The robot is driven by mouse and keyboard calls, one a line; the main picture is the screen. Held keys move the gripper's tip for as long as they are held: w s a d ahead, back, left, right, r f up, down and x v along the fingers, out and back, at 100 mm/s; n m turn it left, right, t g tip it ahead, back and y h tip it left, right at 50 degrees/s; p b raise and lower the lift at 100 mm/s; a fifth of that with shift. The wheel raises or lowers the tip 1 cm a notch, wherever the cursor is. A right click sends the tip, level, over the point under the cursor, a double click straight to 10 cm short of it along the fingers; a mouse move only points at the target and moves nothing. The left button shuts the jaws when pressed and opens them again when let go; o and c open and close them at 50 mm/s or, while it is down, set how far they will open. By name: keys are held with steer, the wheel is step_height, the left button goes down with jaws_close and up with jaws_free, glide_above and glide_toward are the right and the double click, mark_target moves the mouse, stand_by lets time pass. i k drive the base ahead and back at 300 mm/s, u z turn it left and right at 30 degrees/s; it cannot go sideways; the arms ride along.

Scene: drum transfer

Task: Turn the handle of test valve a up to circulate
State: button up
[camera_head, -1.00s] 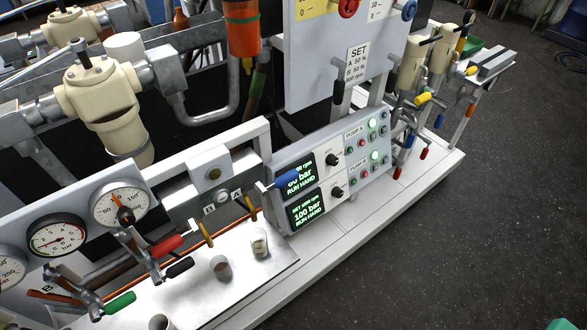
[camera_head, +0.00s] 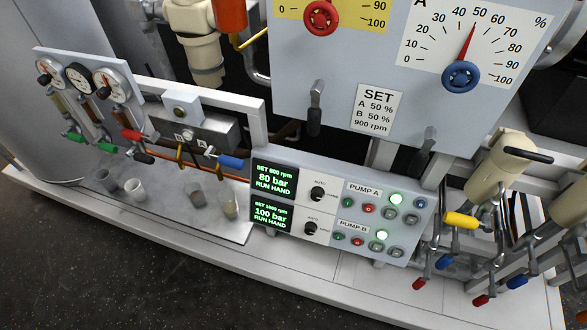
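A grey metal block (camera_head: 222,133) with the letters B and A stands left of the pump panel. A lever with a blue handle (camera_head: 231,161) sits at its right end, by the A. The blue handle points right and slightly down. A lever with a red handle (camera_head: 131,135) and one with a black handle (camera_head: 143,157) are at the block's left side. Two brass spouts hang below the block, one (camera_head: 180,156) left of the other (camera_head: 210,158). No valve name plate is legible, so the A mark alone ties the blue handle to valve A. My gripper is not in view.
Small cups, one of them white (camera_head: 135,189), stand on the light tray (camera_head: 160,216) below the spouts. The pump panel (camera_head: 345,234) is close on the right. A dial board (camera_head: 350,65) hangs above. Dark floor (camera_head: 110,265) lies clear in front.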

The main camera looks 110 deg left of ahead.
mark_target(236, 163)
steer(key=z, duration=0.05)
steer(key=i, duration=0.55)
steer(key=u, duration=5.4)
steer(key=i, duration=0.45)
steer(key=u, duration=0.05)
